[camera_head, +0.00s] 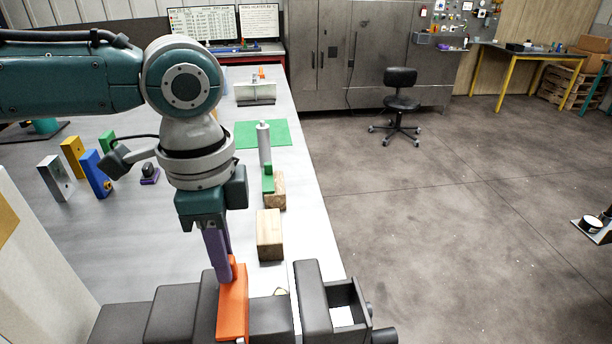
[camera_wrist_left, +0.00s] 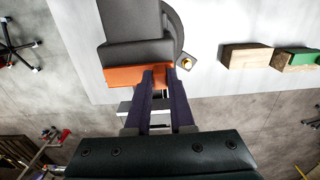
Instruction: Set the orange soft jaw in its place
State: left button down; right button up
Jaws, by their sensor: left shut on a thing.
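The orange soft jaw (camera_head: 233,306) is a flat bar with an upright tab, at the dark grey vise (camera_head: 178,308) at the bottom of the head view. My left gripper (camera_head: 222,272) reaches down from above, its purple fingers shut on the jaw's tab. In the left wrist view, the soft jaw (camera_wrist_left: 122,76) lies along the face of a dark vise block (camera_wrist_left: 135,52), between the tips of my left gripper (camera_wrist_left: 160,72). I cannot tell whether it is fully seated. The other vise block (camera_head: 313,300) stands to the right, with a gap between. My right gripper is not seen.
Wooden blocks (camera_head: 269,236) and a grey cylinder (camera_head: 264,142) stand on the bench (camera_head: 330,235) beyond the vise. Blue (camera_head: 93,173), yellow and silver plates stand at left. A green mat (camera_head: 285,134) lies farther back. Floor is open at right.

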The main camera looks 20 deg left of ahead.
pick_arm(q)
jog(key=c, duration=0.7)
grip_release()
notch_tip(320, 180, up, 10)
jog(key=b, duration=0.1)
